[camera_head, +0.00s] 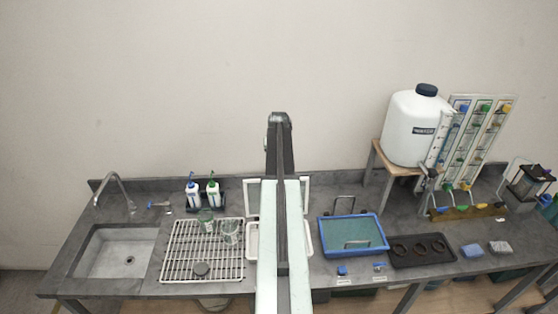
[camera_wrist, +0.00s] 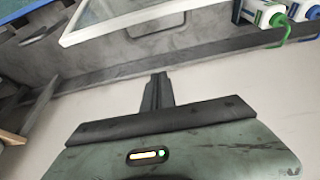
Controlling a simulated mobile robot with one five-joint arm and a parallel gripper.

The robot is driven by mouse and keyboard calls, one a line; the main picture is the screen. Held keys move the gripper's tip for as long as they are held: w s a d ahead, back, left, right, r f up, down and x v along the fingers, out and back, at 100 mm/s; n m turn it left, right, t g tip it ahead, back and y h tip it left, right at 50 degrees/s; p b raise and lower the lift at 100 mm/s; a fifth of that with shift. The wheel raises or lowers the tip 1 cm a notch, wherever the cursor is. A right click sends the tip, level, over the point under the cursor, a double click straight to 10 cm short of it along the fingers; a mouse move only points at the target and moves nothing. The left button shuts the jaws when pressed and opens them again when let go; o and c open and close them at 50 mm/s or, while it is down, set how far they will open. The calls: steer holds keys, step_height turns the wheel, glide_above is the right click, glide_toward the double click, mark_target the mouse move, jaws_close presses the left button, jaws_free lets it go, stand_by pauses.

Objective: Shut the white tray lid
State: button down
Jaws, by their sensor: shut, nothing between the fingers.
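The white tray (camera_head: 252,241) stands on the grey bench, mostly hidden behind my arm. Its white-framed lid (camera_head: 252,197) is raised at the back of the tray, open; my arm covers its middle. The lid frame also shows at the top of the wrist view (camera_wrist: 130,29), with a greyish panel inside. My gripper (camera_wrist: 157,77) is shut and empty. In the wrist view it appears apart from the lid, against the pale wall and the bench's back edge. In the head view my arm hides or blurs the fingertips.
A blue tray (camera_head: 324,236) is right of the white tray. A wire rack (camera_head: 182,262) with glassware is left of it, with two pump bottles (camera_head: 193,195) behind. A white tank (camera_head: 411,128) stands on a wooden stand at right. The wall above the tray is bare.

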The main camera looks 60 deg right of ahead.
steer(key=b+x, duration=0.5)
steer(key=x, duration=0.2)
steer(key=shift+s+a+r, duration=0.1)
steer(key=shift+s+a, duration=0.5)
steer(key=shift+a, duration=0.3)
steer(key=shift+s+a+r, duration=0.1)
steer(key=shift+s+a, duration=0.5)
steer(key=shift+a, duration=0.25)
